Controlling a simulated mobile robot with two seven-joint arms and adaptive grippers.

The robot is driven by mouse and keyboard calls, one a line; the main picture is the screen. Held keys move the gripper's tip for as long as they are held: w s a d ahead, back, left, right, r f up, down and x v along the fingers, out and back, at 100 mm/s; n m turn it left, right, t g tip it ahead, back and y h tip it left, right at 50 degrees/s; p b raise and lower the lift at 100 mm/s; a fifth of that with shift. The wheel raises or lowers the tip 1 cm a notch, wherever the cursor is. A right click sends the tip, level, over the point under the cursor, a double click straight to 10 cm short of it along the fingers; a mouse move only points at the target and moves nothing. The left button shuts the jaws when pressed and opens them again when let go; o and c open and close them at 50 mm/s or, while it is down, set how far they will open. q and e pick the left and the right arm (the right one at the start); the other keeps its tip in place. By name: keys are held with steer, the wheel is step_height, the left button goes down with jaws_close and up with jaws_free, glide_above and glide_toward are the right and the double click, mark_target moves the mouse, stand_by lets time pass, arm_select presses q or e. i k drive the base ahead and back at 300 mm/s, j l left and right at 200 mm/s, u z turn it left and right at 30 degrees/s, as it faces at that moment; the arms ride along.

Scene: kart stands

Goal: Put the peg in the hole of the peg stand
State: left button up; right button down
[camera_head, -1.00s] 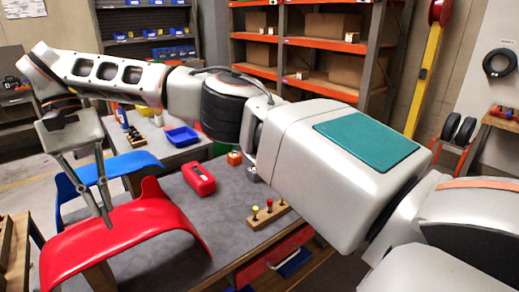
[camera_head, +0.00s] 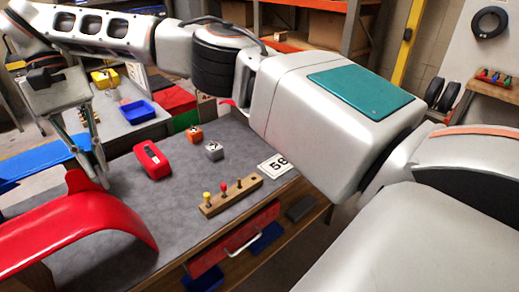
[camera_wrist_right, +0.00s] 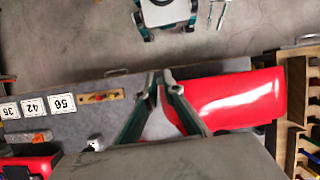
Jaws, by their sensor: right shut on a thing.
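The wooden peg stand (camera_head: 232,196) lies on the grey workbench, with a yellow, a red and a dark peg standing in it. It also shows at the left of the right wrist view (camera_wrist_right: 114,95). My right gripper (camera_head: 102,183) points down beside the upright tab of a red curved panel, left of the stand and apart from it. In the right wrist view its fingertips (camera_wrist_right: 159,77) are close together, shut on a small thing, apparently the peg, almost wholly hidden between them. My left gripper is not in view.
The red curved panel (camera_head: 90,222) covers the bench's near left. Bare bench top lies between gripper and stand.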

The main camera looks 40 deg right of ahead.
mark_target(254, 183)
steer(key=i+l, duration=0.1)
steer(key=l, duration=0.3)
steer(key=i+l, duration=0.1)
steer(key=l, duration=0.35)
steer(key=i+l+z, duration=0.1)
steer(key=l, duration=0.3)
steer(key=i+l, duration=0.1)
steer(key=l, duration=0.3)
